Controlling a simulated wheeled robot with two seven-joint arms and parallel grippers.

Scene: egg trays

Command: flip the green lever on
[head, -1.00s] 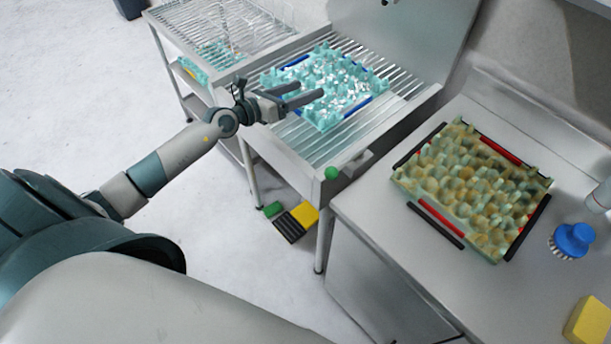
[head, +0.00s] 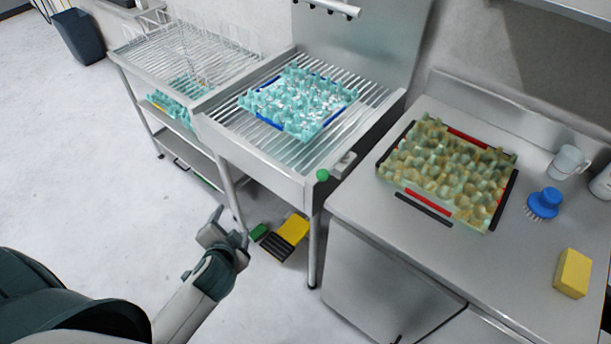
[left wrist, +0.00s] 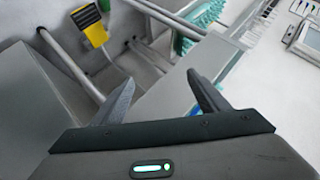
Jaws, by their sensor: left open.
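The green lever shows as a round green knob (head: 322,175) at the front right corner of the metal sink stand (head: 290,178), beside a small grey box. My left gripper (head: 222,232) is low in front of the stand, to the left of the knob and below it, apart from it. In the left wrist view my left gripper (left wrist: 162,92) is open, with nothing between its fingers. I cannot make out the green knob in the left wrist view. My right gripper is not in view.
A teal egg tray (head: 333,121) lies on the stand's slats. A dirty egg tray (head: 396,183) is on the right counter (head: 360,205), with a blue brush (head: 545,203) and a yellow sponge (head: 572,273). A yellow and black object (head: 285,237) is on the floor below.

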